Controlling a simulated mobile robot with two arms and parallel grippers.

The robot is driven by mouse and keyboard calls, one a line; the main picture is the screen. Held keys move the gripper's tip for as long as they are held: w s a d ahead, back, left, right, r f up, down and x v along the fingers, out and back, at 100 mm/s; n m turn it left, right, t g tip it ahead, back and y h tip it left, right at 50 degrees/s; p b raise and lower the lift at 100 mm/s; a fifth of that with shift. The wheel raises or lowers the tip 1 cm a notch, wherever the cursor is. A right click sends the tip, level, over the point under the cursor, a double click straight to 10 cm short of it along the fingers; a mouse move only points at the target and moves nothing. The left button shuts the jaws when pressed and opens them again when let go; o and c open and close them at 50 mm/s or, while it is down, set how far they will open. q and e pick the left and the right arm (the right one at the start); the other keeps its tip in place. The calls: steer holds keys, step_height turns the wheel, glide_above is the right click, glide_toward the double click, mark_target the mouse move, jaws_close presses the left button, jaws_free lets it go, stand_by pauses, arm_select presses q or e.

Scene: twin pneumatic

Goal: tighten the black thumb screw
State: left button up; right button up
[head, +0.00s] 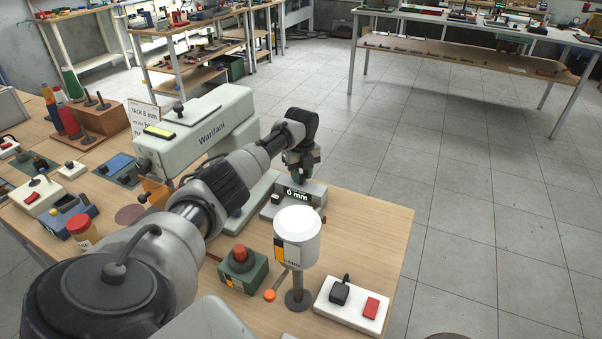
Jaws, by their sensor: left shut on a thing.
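My left arm reaches across the bench from the lower left. My left gripper (302,176) points down at the top of a small grey block (313,193) with a lit "0 mm" display, at the bench's far right side. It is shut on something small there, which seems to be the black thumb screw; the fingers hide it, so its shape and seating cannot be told. The block stands by the foot of the pale green "Warifani" machine (205,130). My right gripper is not in view.
A white cylinder on a post (297,238) stands in front of the block. Near it are a green box with a red button (242,270) and a white switch plate (350,305). The bench's right strip is clear. Bottles and fixtures crowd the left.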

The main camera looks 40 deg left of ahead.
mark_target(301, 175)
arm_select(q)
steer(key=shift+m, duration=0.6)
steer(key=o, duration=0.9)
steer(key=shift+r, duration=0.1)
step_height(301, 175, up, 11)
steer(key=shift+f, duration=0.2)
steer(key=shift+d+f, duration=0.1)
